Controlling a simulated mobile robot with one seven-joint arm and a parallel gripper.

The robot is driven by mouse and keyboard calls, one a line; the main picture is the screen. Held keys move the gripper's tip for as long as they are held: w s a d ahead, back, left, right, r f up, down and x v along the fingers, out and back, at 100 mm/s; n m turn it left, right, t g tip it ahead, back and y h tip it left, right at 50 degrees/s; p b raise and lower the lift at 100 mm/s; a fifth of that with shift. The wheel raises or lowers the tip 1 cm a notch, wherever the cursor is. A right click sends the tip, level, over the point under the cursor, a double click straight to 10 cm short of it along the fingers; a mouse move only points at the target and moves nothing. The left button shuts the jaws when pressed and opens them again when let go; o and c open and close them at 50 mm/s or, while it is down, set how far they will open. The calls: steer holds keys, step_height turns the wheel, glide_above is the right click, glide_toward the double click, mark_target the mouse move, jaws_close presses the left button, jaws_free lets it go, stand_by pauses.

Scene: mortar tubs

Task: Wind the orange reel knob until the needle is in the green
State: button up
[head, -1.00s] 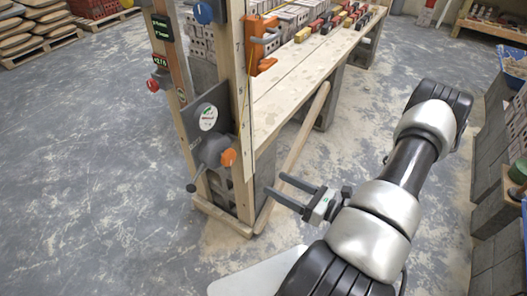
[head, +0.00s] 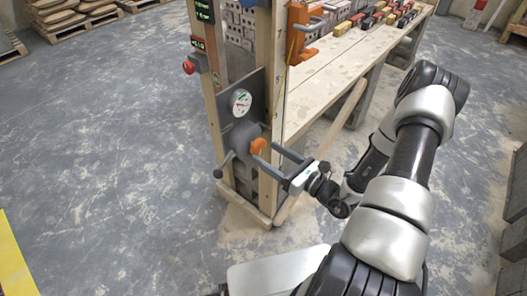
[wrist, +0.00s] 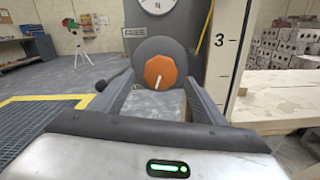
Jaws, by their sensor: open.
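The orange reel knob (head: 258,146) sits on a grey round housing (head: 240,138) on the wooden post. The white dial (head: 241,101) above the housing shows small green and red parts. Its needle is too small to read, and the wrist view cuts off the dial's top.
A dark crank handle (head: 218,173) sticks out left of the housing. A red button (head: 188,67) and an orange clamp (head: 298,35) are higher on the posts. The wooden bench (head: 330,70) runs back to the right. The floor at left is open.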

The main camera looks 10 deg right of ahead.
mark_target(256, 146)
steer(key=shift+x, duration=1.45)
steer(key=shift+c, duration=0.4)
steer(key=c, duration=1)
steer(key=shift+o, duration=0.2)
steer(key=shift+r+m, duration=0.1)
steer(key=shift+m, duration=0.2)
steer(key=shift+m+p, duration=0.65)
steer(key=shift+m, duration=0.25)
steer(key=m+p, duration=0.1)
steer(key=m, duration=0.2)
steer(key=shift+m+p, duration=0.35)
steer(key=shift+m, duration=0.05)
steer(key=m+p, duration=0.2)
steer(key=m, duration=0.3)
steer(key=shift+m, duration=0.4)
